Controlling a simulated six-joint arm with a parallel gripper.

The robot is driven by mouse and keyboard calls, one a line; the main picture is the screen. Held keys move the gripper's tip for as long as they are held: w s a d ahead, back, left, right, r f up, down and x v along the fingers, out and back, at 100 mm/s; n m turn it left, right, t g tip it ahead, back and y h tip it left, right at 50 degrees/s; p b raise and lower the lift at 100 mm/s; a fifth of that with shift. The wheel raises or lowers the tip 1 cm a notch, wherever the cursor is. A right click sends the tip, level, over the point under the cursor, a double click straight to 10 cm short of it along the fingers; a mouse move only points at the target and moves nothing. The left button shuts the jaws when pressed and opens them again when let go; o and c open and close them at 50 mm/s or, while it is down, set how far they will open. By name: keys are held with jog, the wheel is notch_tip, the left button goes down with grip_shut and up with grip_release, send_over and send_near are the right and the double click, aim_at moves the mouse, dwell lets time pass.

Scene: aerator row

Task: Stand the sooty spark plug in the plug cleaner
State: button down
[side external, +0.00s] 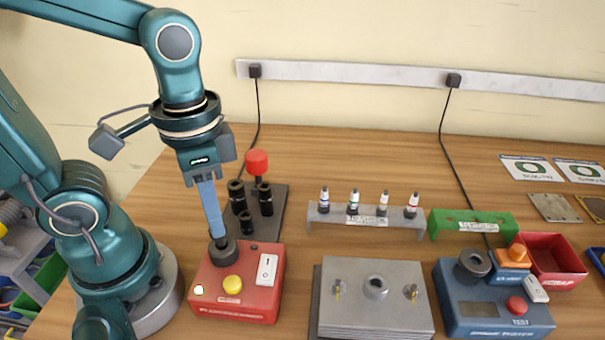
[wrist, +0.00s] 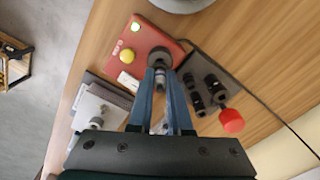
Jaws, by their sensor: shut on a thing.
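The red box (side external: 232,283), which looks like the plug cleaner, has a yellow button, a white rocker switch and a lit green lamp. It also shows in the wrist view (wrist: 140,42). Its round dark socket (side external: 223,252) is at the back left of its top. My gripper (side external: 217,235) points down with its blue fingertips right at this socket. In the wrist view my gripper (wrist: 160,75) is shut on a small grey-and-dark plug (wrist: 160,80), lined up with the socket (wrist: 160,58). The fingers mostly hide the plug, so its soot and how deep it sits cannot be told.
A dark stand (side external: 272,222) with black cylinders and a red knob (side external: 257,162) is close behind. A grey rack (side external: 325,215) holds several plugs; an empty green rack (side external: 445,222) adjoins it. A grey metal block (side external: 350,315), blue tester (side external: 470,305) and red bin (side external: 560,275) stand to the right.

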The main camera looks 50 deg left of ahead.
jog(key=shift+f, duration=0.2)
jog(key=shift+f, duration=0.95)
jog(key=c, duration=0.8)
grip_release()
jog(key=shift+o, duration=0.2)
jog(key=shift+r, duration=3.5)
